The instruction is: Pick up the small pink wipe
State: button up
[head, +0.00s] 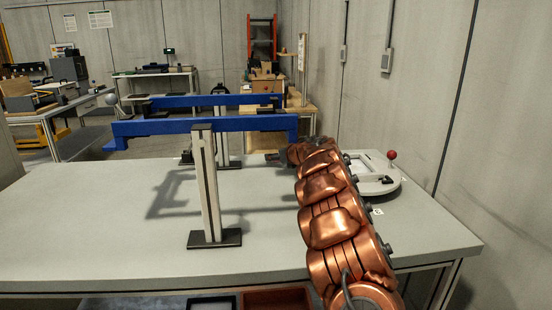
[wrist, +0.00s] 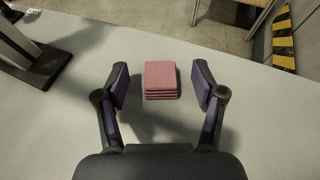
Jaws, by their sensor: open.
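The small pink wipe (wrist: 160,80) shows in the wrist view as a folded, layered square stack lying on the grey table. My gripper (wrist: 161,88) is open in the wrist view, with one finger on each side of the wipe and a gap to it on both sides. I cannot tell how far above the table the fingertips are. In the head view my copper-coloured arm reaches over the right part of the table and hides the wipe. My gripper there is mostly hidden at the arm's far end.
The grey table (head: 110,235) has a blue beam (head: 205,123) on an upright post (head: 206,185) left of my arm. The table's front left is clear.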

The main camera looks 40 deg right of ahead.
jog(key=shift+f, duration=0.1)
jog(key=shift+c, duration=0.3)
jog(key=c, duration=0.8)
jog(key=shift+c, duration=0.2)
